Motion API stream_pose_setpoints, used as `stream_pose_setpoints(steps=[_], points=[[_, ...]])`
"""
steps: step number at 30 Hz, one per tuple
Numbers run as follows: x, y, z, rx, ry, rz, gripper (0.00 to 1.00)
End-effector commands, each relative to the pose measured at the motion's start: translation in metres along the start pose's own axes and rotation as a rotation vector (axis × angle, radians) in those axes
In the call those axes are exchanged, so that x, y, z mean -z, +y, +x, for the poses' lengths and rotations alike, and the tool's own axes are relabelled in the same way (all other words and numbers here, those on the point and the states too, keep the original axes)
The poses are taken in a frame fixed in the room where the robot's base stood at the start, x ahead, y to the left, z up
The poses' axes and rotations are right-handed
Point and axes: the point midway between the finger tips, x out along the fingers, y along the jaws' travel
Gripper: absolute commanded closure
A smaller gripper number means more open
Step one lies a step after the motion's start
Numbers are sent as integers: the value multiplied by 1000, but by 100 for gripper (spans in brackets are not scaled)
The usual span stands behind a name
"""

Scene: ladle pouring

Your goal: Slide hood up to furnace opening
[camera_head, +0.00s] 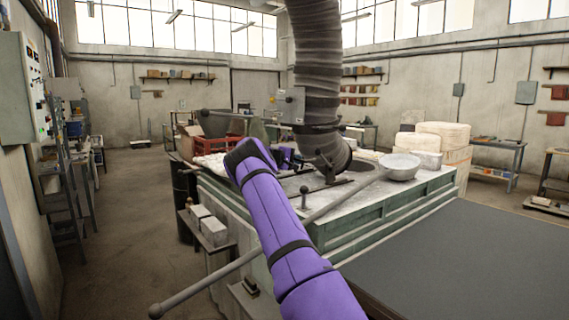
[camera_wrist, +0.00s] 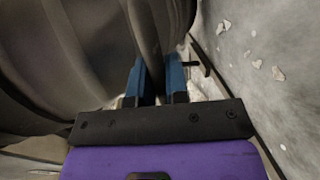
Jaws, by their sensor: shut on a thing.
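The hood is the grey ribbed duct (camera_head: 318,65) that hangs from above in the head view. Its curved lower end (camera_head: 330,148) is low over the furnace top (camera_head: 345,190). My gripper (camera_head: 290,155) is beside the hood's left side, partly hidden by my purple arm. In the wrist view, the blue fingers (camera_wrist: 158,70) are shut around a dark upright bar (camera_wrist: 148,30) next to the hood's large dark curved body (camera_wrist: 70,60).
A ladle bowl (camera_head: 401,166) rests on the furnace's right side. A long rod (camera_head: 215,278) slants across the front, behind my arm. A small shelf with grey blocks (camera_head: 208,228) is at left. A dark flat surface (camera_head: 470,260) fills the lower right. The left floor (camera_head: 120,220) is clear.

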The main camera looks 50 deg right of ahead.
Motion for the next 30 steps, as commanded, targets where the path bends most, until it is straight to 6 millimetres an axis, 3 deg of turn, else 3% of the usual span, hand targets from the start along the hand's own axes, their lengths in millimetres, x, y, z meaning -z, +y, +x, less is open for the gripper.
stream_pose_setpoints(steps=[6,19,20,23,30], points=[[0,5,24,0,1,1,100],[0,7,29,-1,1,0,100],[0,7,29,-1,1,0,83],[-1,7,29,-1,0,0,61],[0,6,28,0,1,0,61]])
